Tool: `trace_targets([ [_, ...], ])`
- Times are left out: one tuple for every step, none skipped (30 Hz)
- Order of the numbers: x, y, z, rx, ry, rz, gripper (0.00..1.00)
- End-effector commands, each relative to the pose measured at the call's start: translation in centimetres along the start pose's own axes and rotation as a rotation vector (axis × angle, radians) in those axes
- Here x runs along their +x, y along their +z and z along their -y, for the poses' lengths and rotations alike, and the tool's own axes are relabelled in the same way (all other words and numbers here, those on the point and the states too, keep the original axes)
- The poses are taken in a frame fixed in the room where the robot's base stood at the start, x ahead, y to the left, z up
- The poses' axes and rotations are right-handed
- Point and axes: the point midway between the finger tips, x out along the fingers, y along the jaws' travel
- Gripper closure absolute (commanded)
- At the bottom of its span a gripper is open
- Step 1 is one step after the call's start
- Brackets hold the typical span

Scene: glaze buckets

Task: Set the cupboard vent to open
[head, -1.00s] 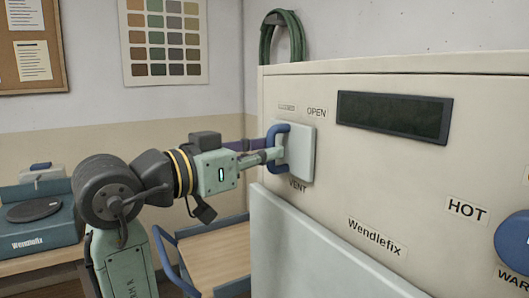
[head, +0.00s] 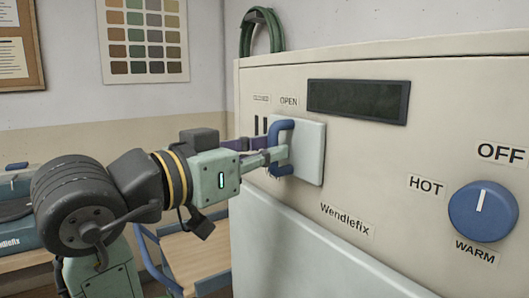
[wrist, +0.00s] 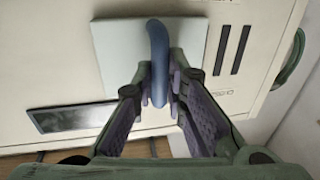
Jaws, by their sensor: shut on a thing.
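The cupboard vent is a pale square sliding plate (head: 307,150) with a blue bar handle (head: 282,125), on the cream cupboard front. Two dark vertical slots (head: 260,126) show uncovered just left of the plate, under the small label, which looks like CLOSED, and the OPEN label (head: 289,103). My gripper (head: 272,157) is shut on the blue handle. In the wrist view my gripper's fingers (wrist: 160,88) lie on either side of the handle (wrist: 157,48), in front of the plate (wrist: 112,50), and the slots (wrist: 231,50) are bare beside it. The VENT label is mostly hidden behind my gripper.
A dark display (head: 358,100) sits right of the plate. A blue knob (head: 483,211) with OFF, HOT and WARM labels is at far right. A green hose coil (head: 262,30) hangs behind the cupboard. A wooden-topped, blue-railed cart (head: 195,258) stands below my arm.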

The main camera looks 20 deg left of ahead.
Motion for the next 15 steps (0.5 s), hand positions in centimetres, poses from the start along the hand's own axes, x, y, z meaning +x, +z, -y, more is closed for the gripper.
trace_targets([
  [0.0,0.15,-0.45,0.007,0.009,0.005,0.86],
  [0.01,0.15,-0.44,0.007,0.009,0.005,0.84],
  [0.01,0.15,-0.43,0.007,0.009,0.005,0.81],
  [0.02,0.14,-0.42,0.007,0.008,0.004,0.79],
  [0.02,0.14,-0.4,0.007,0.008,0.004,0.77],
  [0.02,0.13,-0.38,0.007,0.008,0.004,0.74],
  [0.02,0.12,-0.36,0.006,0.007,0.004,0.72],
  [0.02,0.12,-0.34,0.006,0.007,0.004,0.7],
  [0.02,0.12,-0.32,0.006,0.007,0.004,0.68],
  [0.02,0.11,-0.3,0.006,0.006,0.003,0.67],
  [0.02,0.11,-0.29,0.005,0.006,0.003,0.67],
  [0.02,0.11,-0.27,0.005,0.006,0.003,0.67],
  [0.02,0.1,-0.25,0.005,0.005,0.003,0.67],
  [0.02,0.1,-0.24,0.005,0.005,0.003,0.67],
  [0.02,0.1,-0.23,0.005,0.005,0.003,0.67],
])
